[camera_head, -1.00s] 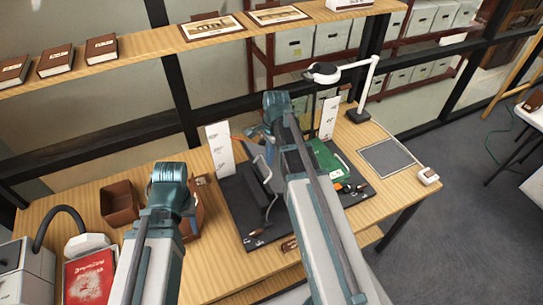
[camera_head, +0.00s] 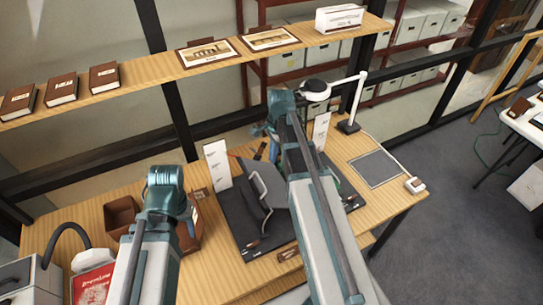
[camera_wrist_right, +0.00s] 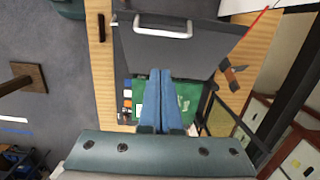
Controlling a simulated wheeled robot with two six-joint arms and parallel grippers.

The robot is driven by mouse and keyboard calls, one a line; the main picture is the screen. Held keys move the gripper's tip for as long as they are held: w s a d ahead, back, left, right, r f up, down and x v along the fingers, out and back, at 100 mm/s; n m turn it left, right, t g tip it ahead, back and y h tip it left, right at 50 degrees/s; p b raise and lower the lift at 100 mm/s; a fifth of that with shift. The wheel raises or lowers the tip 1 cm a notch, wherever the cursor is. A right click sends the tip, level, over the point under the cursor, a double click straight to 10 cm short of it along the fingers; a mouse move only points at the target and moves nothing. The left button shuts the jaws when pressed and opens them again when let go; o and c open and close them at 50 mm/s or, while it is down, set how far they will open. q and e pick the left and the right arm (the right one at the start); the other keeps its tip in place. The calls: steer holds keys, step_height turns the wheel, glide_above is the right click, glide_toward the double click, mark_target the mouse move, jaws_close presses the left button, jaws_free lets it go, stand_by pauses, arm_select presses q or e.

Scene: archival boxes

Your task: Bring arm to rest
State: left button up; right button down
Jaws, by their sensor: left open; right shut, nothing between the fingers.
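My left gripper (camera_head: 189,218) hangs at the end of the left arm, above the left part of the table by the brown boxes. Its fingers are largely hidden by the arm. My right gripper (camera_head: 264,130) is at the back of the table, over the dark mat's far side, partly hidden by its own arm. In the right wrist view its two blue fingers (camera_wrist_right: 160,100) are together and empty, above a green surface (camera_wrist_right: 141,95). A dark grey panel with a pale handle (camera_wrist_right: 165,28) lies beyond the fingertips; it also shows in the head view (camera_head: 268,183).
An open brown box (camera_head: 121,215) stands at the table's left. White cards (camera_head: 217,165) stand behind the dark mat (camera_head: 238,222). A white lamp (camera_head: 350,125) stands at the back right. A grey pad (camera_head: 376,168) lies on the right. A shelf (camera_head: 150,70) with books runs behind.

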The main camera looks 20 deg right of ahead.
arm_select(q)
step_height(320, 180, up, 4)
steer(key=p, duration=0.3)
steer(key=shift+r, duration=0.15)
arm_select(e)
steer(key=r, duration=0.4)
steer(key=shift+d+r, duration=0.15)
steer(key=shift+d, duration=0.05)
arm_select(q)
step_height(320, 180, down, 20)
steer(key=b, duration=2)
steer(key=shift+f, duration=0.25)
arm_select(e)
steer(key=s+a+f+n+h, duration=0.1)
steer(key=s+a+f+n, duration=0.6)
steer(key=a+f+n, duration=0.3)
steer(key=s+a+f+n+h, duration=0.1)
steer(key=s+a+f+n, duration=0.7)
steer(key=a+f+n, duration=0.2)
steer(key=a+n, duration=0.1)
steer(key=a, duration=0.1)
steer(key=shift+a+f, duration=0.25)
steer(key=shift+a, duration=0.1)
steer(key=shift+s, duration=0.1)
